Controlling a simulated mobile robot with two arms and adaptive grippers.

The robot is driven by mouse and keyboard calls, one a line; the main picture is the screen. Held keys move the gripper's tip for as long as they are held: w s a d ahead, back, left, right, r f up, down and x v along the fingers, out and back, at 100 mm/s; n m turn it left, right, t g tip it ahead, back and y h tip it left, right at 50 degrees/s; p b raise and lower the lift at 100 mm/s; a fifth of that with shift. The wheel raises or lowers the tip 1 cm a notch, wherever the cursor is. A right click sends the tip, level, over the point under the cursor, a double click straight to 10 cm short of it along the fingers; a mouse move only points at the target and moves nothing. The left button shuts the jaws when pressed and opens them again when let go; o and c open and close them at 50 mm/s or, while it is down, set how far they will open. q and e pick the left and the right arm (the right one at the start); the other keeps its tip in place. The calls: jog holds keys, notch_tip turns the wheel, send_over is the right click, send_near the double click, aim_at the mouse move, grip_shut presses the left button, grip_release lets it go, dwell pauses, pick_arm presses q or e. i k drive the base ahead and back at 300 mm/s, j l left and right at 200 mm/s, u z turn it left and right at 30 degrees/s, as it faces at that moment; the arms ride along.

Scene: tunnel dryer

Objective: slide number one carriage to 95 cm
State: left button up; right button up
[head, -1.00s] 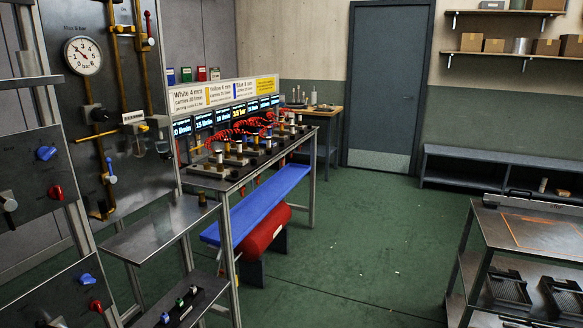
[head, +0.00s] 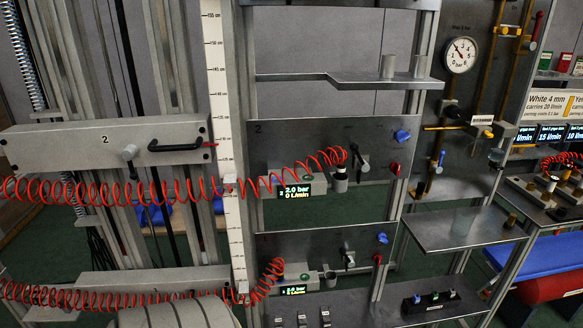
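A grey carriage (head: 60,145) marked "2" spans the vertical rails at the left, with a black handle (head: 175,145) and a grey knob (head: 130,154) on its front. A lower grey carriage-like beam (head: 150,282) crosses the same rails; I cannot read a number on it. No carriage marked "1" shows. A white vertical scale (head: 218,90) in cm stands right of the rails; numbers near 150 are readable at its top, while the lower ones are too small to read.
Red coiled hoses (head: 100,190) stretch from the rails to panels with displays (head: 297,190). Grey control panels (head: 320,140) carry blue and red knobs. A pressure gauge (head: 461,54) hangs on a board to the right. A grey side table (head: 440,232) and blue bench (head: 550,255) stand at right.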

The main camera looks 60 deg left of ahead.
aim_at(180, 279)
jog(key=u, duration=1.8)
